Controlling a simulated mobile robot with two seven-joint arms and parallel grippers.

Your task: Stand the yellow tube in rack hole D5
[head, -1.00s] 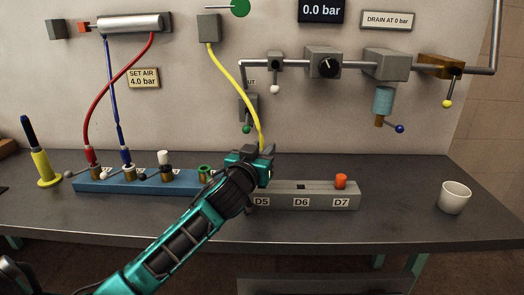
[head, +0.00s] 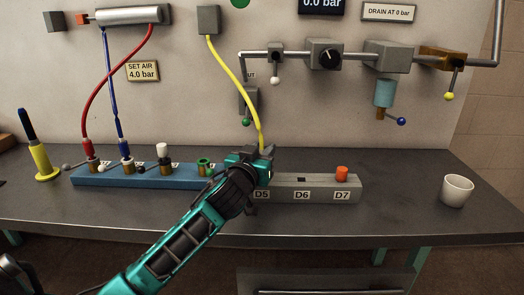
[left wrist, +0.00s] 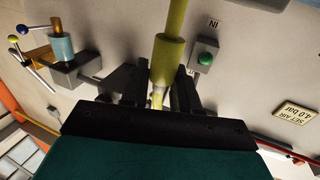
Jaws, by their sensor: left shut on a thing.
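The yellow tube (head: 234,72) hangs from a grey wall box (head: 208,19) and curves down to my left gripper (head: 264,158). My left gripper is shut on the tube's lower end. The left wrist view shows the tube's thicker yellow end (left wrist: 168,60) between the two dark fingers (left wrist: 158,92). The grey rack (head: 320,194) carries the labels D5, D6 and D7. My gripper is over its left end, above the D5 label (head: 261,195). Hole D5 itself is hidden by the gripper, so I cannot tell whether the tube's tip is in it. My right gripper is not in view.
Hole D6 (head: 301,180) looks empty, and an orange cap (head: 341,173) stands at D7. Left of the grey rack is a blue block (head: 140,179) with red and blue hoses and several fittings. A white cup (head: 457,191) stands at the right, with clear bench between.

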